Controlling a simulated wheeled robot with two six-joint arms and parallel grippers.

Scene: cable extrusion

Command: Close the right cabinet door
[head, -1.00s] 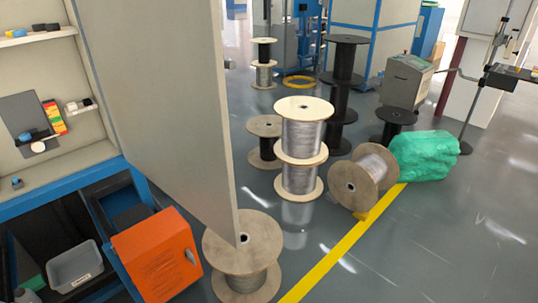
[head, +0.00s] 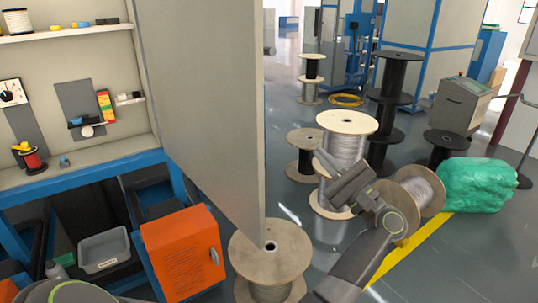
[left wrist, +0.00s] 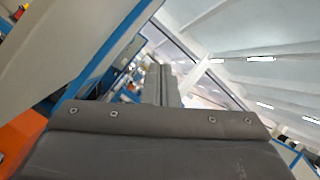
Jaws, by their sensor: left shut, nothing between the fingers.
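The right cabinet door (head: 205,100) is a tall grey panel in the head view. It stands open, swung out from the right side of the cabinet (head: 75,60), with its lower free corner in front of a wooden spool.
An orange box (head: 182,255) and a grey bin (head: 103,250) are below the cabinet shelves. A wooden spool (head: 270,250) stands by the door's lower corner. Several cable spools and a green wrapped bundle (head: 483,184) stand right of and behind my gripper.

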